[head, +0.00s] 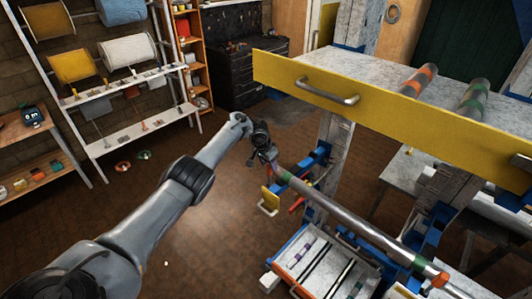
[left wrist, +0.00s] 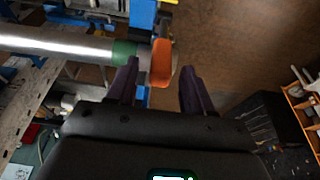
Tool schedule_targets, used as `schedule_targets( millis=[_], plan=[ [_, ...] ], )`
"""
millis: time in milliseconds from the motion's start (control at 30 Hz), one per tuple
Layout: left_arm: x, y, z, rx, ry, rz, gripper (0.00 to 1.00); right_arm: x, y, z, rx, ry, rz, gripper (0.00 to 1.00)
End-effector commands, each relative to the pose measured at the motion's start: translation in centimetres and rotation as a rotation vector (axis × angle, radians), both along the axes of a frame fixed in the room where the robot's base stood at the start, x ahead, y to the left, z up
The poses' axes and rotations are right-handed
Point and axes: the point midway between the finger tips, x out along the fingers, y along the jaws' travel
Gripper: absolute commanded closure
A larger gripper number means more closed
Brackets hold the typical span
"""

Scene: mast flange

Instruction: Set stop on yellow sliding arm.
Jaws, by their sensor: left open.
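An orange band (left wrist: 161,62) at the pipe's end shows between the fingertips, beside a green band (left wrist: 124,50); contact cannot be told. A small yellow plate with a handle (head: 268,199) sits on a blue bracket just below the pipe's end. Near it is a red piece (head: 297,205). I cannot tell which part is the stop. My right gripper is not in view.
A large yellow-fronted board with a metal handle (head: 327,90) juts out above, holding banded cylinders (head: 418,80). A white shelf rack (head: 115,85) stands left; the brown floor (head: 230,230) between is mostly clear.

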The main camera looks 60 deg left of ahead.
Motion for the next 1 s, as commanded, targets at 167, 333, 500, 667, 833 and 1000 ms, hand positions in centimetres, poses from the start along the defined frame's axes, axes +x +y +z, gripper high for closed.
schedule_targets(
  millis=[167, 333, 500, 667, 833, 1000],
  plan=[
    [-0.9, -0.1, 3.1, 0.002, -0.002, -0.001, 0.49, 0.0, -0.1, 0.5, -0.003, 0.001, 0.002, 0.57],
    [-1.5, -0.3, 5.2, 0.0, -0.001, 0.0, 0.49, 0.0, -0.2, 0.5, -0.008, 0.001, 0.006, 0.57],
    [-1.9, -0.4, 6.2, 0.0, 0.001, 0.001, 0.49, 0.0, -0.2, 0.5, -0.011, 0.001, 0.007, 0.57],
    [-2.0, -0.4, 6.5, 0.001, 0.001, 0.0, 0.49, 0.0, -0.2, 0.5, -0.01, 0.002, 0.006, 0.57],
    [-2.0, -0.4, 6.5, 0.001, 0.001, 0.0, 0.49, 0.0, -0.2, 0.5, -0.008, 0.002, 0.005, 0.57],
    [-2.0, -0.4, 6.4, 0.001, 0.002, 0.0, 0.49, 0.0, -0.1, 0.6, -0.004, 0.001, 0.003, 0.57]
  ],
)
